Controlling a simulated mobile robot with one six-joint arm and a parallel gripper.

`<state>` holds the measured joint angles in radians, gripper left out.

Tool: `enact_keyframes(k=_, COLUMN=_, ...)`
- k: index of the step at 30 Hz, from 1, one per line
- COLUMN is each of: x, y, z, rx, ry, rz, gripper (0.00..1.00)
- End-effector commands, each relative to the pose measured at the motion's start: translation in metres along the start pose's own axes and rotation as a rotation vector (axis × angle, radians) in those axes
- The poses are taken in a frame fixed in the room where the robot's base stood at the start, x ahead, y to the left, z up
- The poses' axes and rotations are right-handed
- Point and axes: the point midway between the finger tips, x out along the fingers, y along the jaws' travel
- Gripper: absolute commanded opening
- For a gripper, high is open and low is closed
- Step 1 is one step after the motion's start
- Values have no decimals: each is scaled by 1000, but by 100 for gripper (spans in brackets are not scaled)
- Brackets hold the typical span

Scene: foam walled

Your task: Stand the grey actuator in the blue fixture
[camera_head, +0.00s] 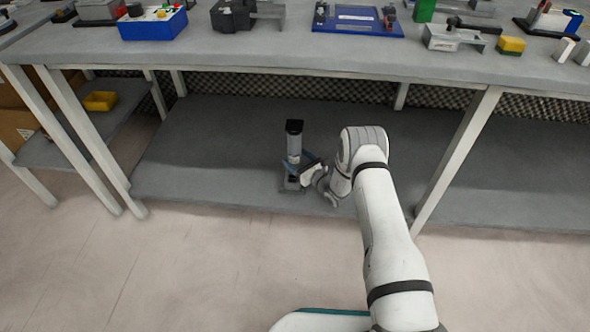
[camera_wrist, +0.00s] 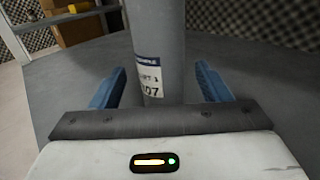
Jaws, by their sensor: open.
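The grey actuator (camera_head: 294,146) stands upright on the lower shelf in the head view, with a black top and a darker grey foot. It also shows in the wrist view (camera_wrist: 159,35), with a white label facing the camera. My gripper (camera_head: 299,163) is low beside the shelf floor. In the wrist view, its blue fingers (camera_wrist: 160,78) are open on either side of the actuator, with gaps visible on both sides. A flat blue fixture-like plate (camera_head: 345,27) lies on the tabletop; I cannot tell whether it is the blue fixture.
The tabletop (camera_head: 265,53) overhangs the shelf above my gripper. A blue box (camera_head: 140,30) and other grey devices stand on it. Table legs (camera_head: 462,150) bound the bay. The shelf (camera_head: 210,150) is clear around the actuator. A yellow bin (camera_head: 100,101) sits at left.

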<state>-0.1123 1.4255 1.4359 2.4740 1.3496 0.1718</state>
Motion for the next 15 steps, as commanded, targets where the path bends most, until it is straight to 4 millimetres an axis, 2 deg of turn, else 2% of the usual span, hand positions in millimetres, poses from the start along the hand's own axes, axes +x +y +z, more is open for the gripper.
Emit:
enact_keyframes(k=3, x=15, y=-2, z=-3, rx=-1, ry=0, rz=-1, gripper=70)
enact_keyframes(k=6, x=22, y=-3, z=-1, rx=0, ry=0, rz=-4, gripper=70)
enact_keyframes(k=13, x=22, y=-4, z=0, rx=0, ry=1, rz=-6, gripper=70)
enact_keyframes(k=15, x=22, y=-4, z=0, rx=0, ry=1, rz=-6, gripper=64)
